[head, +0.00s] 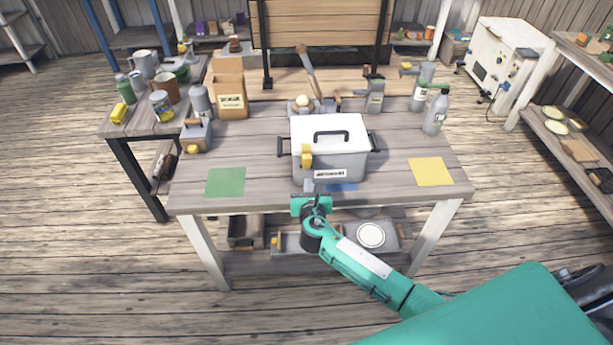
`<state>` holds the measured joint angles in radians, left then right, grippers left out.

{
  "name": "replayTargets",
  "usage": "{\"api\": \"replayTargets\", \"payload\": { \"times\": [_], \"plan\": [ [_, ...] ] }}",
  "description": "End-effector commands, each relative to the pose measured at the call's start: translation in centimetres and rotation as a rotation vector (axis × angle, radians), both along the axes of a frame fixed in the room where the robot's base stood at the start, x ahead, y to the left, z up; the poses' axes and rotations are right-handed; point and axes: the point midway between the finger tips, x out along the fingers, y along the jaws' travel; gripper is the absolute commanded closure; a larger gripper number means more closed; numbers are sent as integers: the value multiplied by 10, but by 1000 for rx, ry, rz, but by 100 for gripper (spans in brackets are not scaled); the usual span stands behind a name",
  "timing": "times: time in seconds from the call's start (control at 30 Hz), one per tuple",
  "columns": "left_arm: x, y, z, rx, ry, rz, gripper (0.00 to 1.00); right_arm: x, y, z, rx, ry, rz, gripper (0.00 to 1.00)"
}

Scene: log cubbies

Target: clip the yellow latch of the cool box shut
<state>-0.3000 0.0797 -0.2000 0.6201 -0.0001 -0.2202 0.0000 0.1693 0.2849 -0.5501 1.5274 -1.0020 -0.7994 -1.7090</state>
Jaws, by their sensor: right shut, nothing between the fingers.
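The cool box (345,165) stands on the wooden table, grey with a white lid and a black handle on top. Its lid looks closed. The yellow latch (306,156) is on the front face, near the left corner. Whether it is clipped cannot be told at this size. My right gripper (309,187) is shut and empty at the table's front edge, just below and in front of the box's front left corner, under the latch. It looks apart from the latch. My left gripper is not in view.
A green mat (226,182) lies left of the box and a yellow mat (431,171) lies right. A blue mat (342,187) lies in front of it. A cardboard box (229,92), bottles and tools stand behind. The table (270,185) is clear between box and mats.

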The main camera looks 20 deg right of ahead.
Motion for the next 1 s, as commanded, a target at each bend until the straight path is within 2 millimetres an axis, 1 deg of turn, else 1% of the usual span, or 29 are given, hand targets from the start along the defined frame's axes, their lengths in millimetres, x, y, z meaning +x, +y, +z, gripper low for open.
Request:
{"api": "replayTargets", "payload": {
  "times": [0.03, 0.1, 0.53, 0.67, 1.0],
  "plan": [
    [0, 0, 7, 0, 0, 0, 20, -6, 2, 5, 0, 1, 1, 100],
    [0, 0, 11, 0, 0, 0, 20, -13, 4, 5, 1, 2, 1, 100],
    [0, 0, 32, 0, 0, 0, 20, -51, 15, 13, 1, 1, 0, 100],
    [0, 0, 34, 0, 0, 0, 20, -57, 16, 13, 0, 1, 0, 100],
    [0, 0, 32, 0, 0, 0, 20, -59, 17, 13, 1, 0, 0, 100]
  ]
}}
